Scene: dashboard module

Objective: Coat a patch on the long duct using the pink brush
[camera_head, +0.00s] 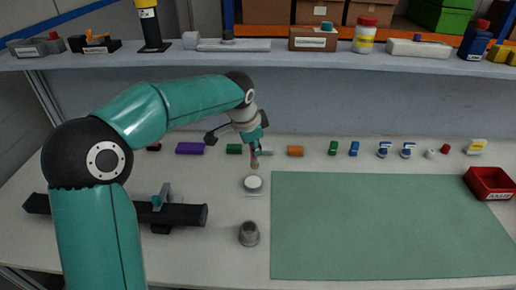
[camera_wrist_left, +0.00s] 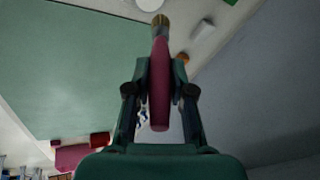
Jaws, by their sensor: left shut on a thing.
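My left gripper (camera_head: 254,146) is shut on the pink brush (camera_head: 255,157), which hangs with its bristles down over a small round white-topped dish (camera_head: 253,184). I cannot tell whether the bristles touch it. In the left wrist view the pink brush (camera_wrist_left: 160,85) sits between the two fingers of my left gripper (camera_wrist_left: 161,70), its tan bristles pointing away from them. The long duct (camera_head: 185,214) is a dark bar lying at the left of the table, with a teal and grey clamp (camera_head: 161,197) across it. My arm hides part of the duct. My right gripper is not in view.
A grey cup (camera_head: 249,234) stands in front of the dish. A green mat (camera_head: 390,225) covers the right of the table, with a red bin (camera_head: 490,184) at its far right. Several small coloured blocks line the back. A shelf (camera_head: 290,58) with containers runs above.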

